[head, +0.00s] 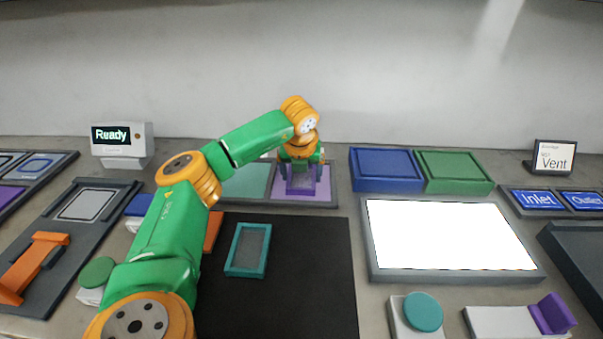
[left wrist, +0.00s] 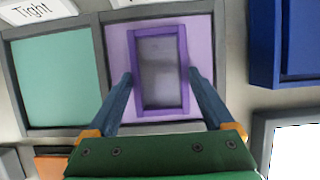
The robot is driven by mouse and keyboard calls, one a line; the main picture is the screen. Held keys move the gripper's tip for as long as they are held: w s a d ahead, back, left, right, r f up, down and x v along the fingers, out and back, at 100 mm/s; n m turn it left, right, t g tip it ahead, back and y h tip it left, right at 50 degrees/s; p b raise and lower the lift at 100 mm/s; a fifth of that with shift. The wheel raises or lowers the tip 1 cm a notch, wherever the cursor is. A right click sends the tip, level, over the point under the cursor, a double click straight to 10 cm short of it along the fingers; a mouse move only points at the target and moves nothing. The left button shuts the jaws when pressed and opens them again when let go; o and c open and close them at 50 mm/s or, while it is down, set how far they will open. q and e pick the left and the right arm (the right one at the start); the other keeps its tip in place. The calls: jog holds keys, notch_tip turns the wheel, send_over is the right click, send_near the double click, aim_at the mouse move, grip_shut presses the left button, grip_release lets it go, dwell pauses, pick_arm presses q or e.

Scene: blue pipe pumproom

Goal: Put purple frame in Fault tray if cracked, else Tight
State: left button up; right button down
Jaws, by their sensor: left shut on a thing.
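My left gripper (head: 300,168) is shut on the purple frame (left wrist: 159,111), a rectangular rim around a grey panel. The frame is at the light purple tray (left wrist: 117,57), with one finger on each long side. I cannot tell whether it touches the tray floor. No clear crack shows on its panel at this size. The teal tray (left wrist: 55,80) to the left has a card reading "Tight" (left wrist: 35,10). The purple tray's card (left wrist: 125,3) is cut off and unreadable. The frame (head: 301,187) is partly hidden by the gripper in the head view. My right gripper is out of view.
A teal frame (head: 230,248) lies on the black mat (head: 300,290). A bright white panel (head: 450,235) is on the right, with blue (head: 386,168) and green (head: 455,170) blocks behind it. A display (head: 111,135) reads "Ready"; a sign (head: 553,158) reads "Vent".

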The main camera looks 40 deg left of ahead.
pick_arm(q)
jog(key=o, duration=1.3)
jog(key=shift+f, duration=0.1)
jog(key=shift+r, duration=0.45)
jog(key=v, duration=1.1)
jog(key=shift+r, duration=0.15)
jog(key=shift+s+d, duration=0.1)
jog(key=shift+s, duration=0.05)
